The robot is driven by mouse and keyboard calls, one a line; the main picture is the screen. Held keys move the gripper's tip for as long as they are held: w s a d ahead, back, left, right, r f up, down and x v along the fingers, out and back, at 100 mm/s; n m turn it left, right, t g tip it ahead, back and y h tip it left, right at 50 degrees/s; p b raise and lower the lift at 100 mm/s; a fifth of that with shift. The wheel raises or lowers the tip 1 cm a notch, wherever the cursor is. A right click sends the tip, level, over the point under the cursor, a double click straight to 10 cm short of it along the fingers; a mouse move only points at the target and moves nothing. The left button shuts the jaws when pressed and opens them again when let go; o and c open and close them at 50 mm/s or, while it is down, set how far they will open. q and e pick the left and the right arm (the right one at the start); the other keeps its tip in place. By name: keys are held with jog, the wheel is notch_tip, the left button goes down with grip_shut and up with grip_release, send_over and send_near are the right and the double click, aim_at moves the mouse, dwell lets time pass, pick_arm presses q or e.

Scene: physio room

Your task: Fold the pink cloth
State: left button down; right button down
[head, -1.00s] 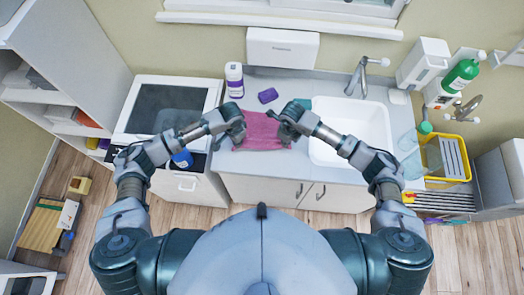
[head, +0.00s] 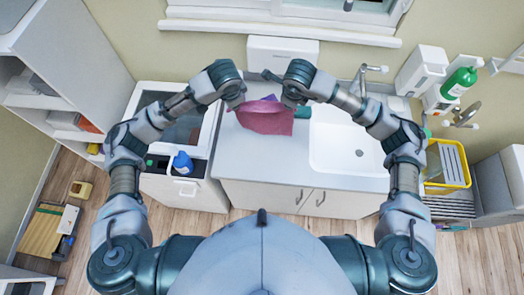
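The pink cloth (head: 266,121) lies on the grey counter left of the sink. Its far edge is raised and bunched, sagging in a curved fold between my two grippers. My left gripper (head: 238,103) is at the cloth's far left corner and appears shut on it. My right gripper (head: 288,103) is at the far right corner and also appears shut on it. The fingertips are small and partly hidden by my wrists. The near part of the cloth hangs or lies toward the counter's front; I cannot tell which.
A purple item (head: 269,97) shows just behind the cloth, and a teal item (head: 302,108) is right beside it. The white sink (head: 345,150) is to the right. The counter in front of the cloth (head: 262,163) is clear.

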pick_arm(q)
jog(key=shift+w+r, duration=0.15)
jog(key=shift+r, duration=0.35)
pick_arm(e)
jog(key=shift+w+r, duration=0.15)
jog(key=shift+r, duration=0.35)
pick_arm(q)
jog(key=shift+f, duration=0.1)
pick_arm(e)
jog(key=shift+f, duration=0.1)
